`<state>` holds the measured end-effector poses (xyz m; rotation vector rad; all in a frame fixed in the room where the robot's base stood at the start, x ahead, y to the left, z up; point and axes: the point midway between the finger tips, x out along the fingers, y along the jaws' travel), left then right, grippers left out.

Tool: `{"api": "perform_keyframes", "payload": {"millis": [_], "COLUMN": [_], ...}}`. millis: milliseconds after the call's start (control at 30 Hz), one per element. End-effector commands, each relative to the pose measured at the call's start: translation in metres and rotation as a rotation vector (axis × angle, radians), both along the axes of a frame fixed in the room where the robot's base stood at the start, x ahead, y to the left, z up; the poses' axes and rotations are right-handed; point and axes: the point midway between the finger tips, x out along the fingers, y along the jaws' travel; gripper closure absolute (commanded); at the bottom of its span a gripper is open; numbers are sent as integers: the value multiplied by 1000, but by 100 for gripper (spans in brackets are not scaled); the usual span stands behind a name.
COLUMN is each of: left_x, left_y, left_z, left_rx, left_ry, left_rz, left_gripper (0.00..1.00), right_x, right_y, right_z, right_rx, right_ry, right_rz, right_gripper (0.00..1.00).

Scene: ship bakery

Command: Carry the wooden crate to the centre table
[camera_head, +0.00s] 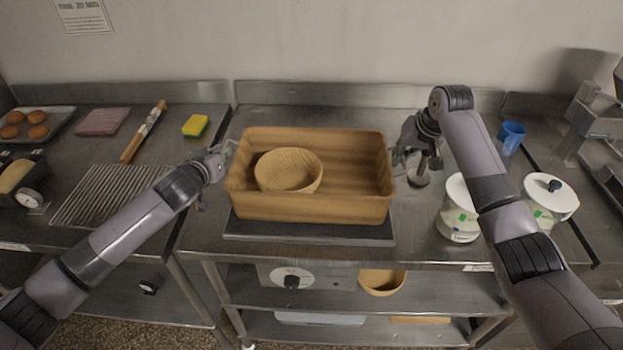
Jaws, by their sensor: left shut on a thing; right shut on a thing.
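The wooden crate (345,207) is in the middle of the view, over a dark flat plate (300,232) on the steel counter. I cannot tell whether it touches the plate. It looks level and holds a round wooden bowl (289,170) in its left half. My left gripper (229,160) is shut on the crate's left end wall. My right gripper (398,158) is shut on the crate's right end wall. The fingertips are small and partly hidden by the walls. The centre table cannot be made out in this view.
White lidded jars (458,215) (548,200) and a blue cup (510,137) stand right of the crate. A wire rack (105,195), a rolling pin (143,132) and a yellow sponge (195,125) lie to the left. A wall rises behind the counter.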

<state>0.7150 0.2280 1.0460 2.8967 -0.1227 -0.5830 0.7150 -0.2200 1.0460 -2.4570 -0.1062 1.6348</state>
Motion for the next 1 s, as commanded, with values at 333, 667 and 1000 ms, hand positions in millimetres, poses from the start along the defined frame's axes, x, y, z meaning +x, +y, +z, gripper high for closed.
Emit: {"api": "perform_keyframes", "payload": {"millis": [333, 667, 1000], "left_x": [0, 1, 1], "left_y": [1, 1, 1], "left_z": [0, 4, 27], "left_rx": [2, 1, 2], "left_ry": [0, -3, -3], "left_rz": [1, 1, 2], "left_gripper": [100, 100, 100], "right_x": [0, 1, 1], "right_y": [-1, -1, -1], "right_z": [0, 4, 27], "right_rx": [0, 0, 0], "right_ry": [-1, -3, -4], "right_rz": [-2, -4, -4], "right_gripper": [100, 100, 100]}}
